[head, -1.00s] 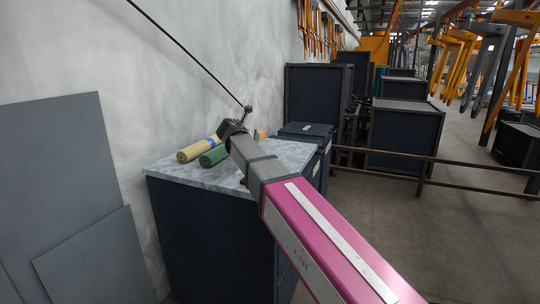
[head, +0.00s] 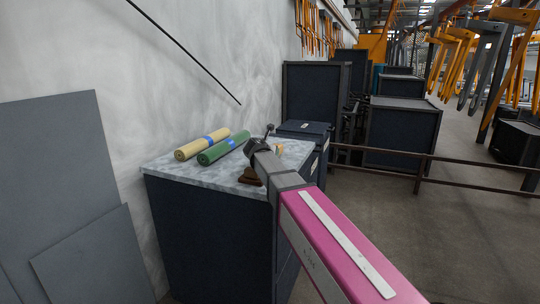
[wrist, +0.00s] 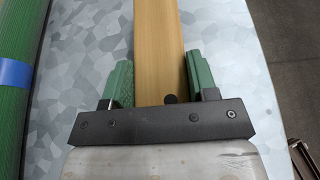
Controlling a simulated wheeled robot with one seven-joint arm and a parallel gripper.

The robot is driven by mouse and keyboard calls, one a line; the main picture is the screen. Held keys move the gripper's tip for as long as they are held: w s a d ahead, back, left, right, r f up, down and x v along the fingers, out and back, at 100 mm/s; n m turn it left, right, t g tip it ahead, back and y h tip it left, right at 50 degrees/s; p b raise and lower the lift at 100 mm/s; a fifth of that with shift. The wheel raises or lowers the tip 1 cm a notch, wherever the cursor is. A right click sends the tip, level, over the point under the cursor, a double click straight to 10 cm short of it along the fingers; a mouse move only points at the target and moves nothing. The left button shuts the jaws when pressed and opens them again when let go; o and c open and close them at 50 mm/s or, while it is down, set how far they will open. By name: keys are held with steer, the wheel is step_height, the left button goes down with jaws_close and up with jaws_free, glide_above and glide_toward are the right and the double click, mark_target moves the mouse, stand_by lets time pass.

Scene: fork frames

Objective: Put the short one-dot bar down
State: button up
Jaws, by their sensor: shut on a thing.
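The short one-dot bar is a light tan wooden bar (wrist: 160,40) with one dark dot near my gripper's palm, seen in the wrist view. My gripper (wrist: 158,62) is shut on it, with a green finger against each long side. In the head view my gripper (head: 262,147) is over the right part of the cabinet's grey mottled top (head: 190,173). A small tan piece of the bar (head: 280,149) shows beside it; the rest is hidden behind my gripper. I cannot tell whether the bar touches the top.
A yellow roll (head: 192,149) and a green roll (head: 216,153), each with a blue band, lie on the top's left part. The green roll (wrist: 18,100) also shows in the wrist view. A dark brown object (head: 250,177) sits close to my arm. The top's front left is clear.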

steer(key=shift+f, duration=0.55)
steer(key=o, duration=1)
steer(key=shift+f, duration=0.1)
steer(key=v, duration=1.2)
steer(key=shift+r, duration=0.2)
